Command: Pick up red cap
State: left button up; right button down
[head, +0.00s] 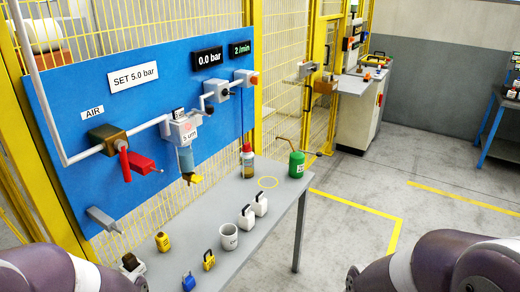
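A small bottle (248,166) with a pale label stands upright at the far end of the grey table. A small red cap (247,147) shows on its top; the details are too small to tell. Neither of my grippers is in view. Only rounded links of my arms show, at the bottom left and bottom right corners, well apart from the bottle.
White containers (246,217), a cup (229,237) and padlocks (209,261) stand nearer. A blue panel (105,98) with pipes and a red lever (140,163) rises at the left.

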aim_at(246, 148)
jog(key=i+l, duration=0.25)
jog(key=i, duration=0.2)
jog(key=i+l+z, duration=0.1)
jog(key=i+l, duration=0.15)
jog(key=i, duration=0.15)
jog(key=i+l, duration=0.25)
jog(key=i, duration=0.2)
jog(key=i+l, duration=0.2)
jog(key=i, duration=0.25)
jog(key=i+l+z, duration=0.1)
jog(key=i, duration=0.35)
jog(key=i+l, duration=0.3)
jog(key=i, duration=0.15)
jog(key=z, duration=0.05)
